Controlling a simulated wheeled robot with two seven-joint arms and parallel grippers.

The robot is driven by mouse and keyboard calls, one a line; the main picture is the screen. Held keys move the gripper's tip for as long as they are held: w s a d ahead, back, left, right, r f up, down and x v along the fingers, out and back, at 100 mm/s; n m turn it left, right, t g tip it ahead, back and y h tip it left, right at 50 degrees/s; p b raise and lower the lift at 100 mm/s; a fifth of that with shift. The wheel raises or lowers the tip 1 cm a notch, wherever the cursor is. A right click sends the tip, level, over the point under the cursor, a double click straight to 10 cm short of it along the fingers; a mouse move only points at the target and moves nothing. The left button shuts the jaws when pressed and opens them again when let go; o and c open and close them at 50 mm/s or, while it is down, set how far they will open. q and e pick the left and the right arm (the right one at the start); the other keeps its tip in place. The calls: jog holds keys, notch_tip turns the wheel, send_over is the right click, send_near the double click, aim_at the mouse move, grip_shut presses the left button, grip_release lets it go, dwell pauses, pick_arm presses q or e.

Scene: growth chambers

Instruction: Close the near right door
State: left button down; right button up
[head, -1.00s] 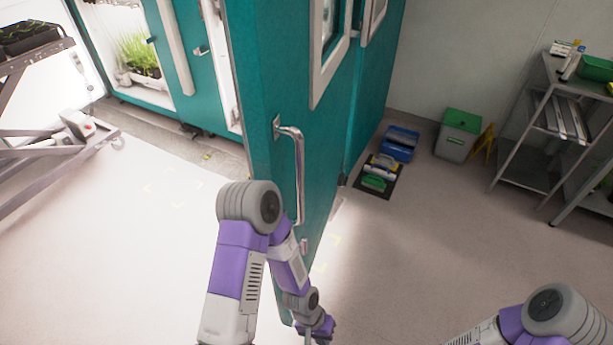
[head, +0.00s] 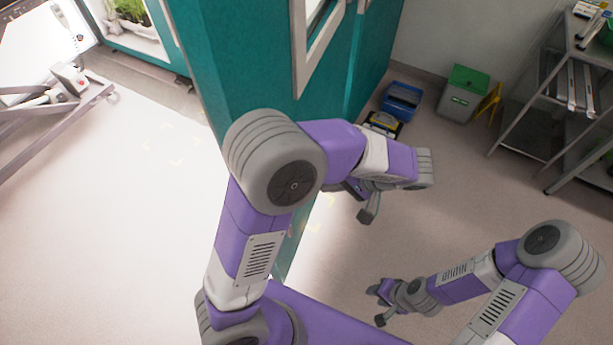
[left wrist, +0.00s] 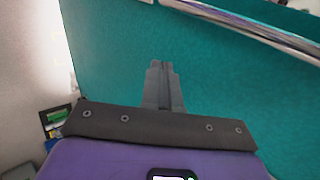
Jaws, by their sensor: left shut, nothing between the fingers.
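The near right door (head: 250,65) is a tall teal panel with a pale-framed window, standing open at the centre of the head view. My left arm crosses in front of its lower part and hides its handle there. In the left wrist view the teal door face (left wrist: 110,50) fills most of the picture, and its shiny metal handle (left wrist: 262,33) runs across the top right. My left gripper (left wrist: 163,68) is shut and empty, pointing at the door face below the handle; I cannot tell whether it touches. My right gripper (head: 375,305) is open and empty above the floor.
A blue bin (head: 401,100) and a grey bin with a green lid (head: 462,95) stand by the back wall. A metal shelf (head: 530,130) stands at the right. A trolley (head: 50,100) is at the far left. The floor left of the door is clear.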

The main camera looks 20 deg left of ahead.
pick_arm(q)
jog(key=a+r+b+x, duration=0.1)
jog(key=r+x, duration=0.1)
jog(key=x, duration=1)
jog(key=shift+s+a+f, duration=0.2)
jog(key=shift+s+a, duration=0.05)
jog(key=shift+a, duration=0.3)
jog(key=shift+a, duration=0.1)
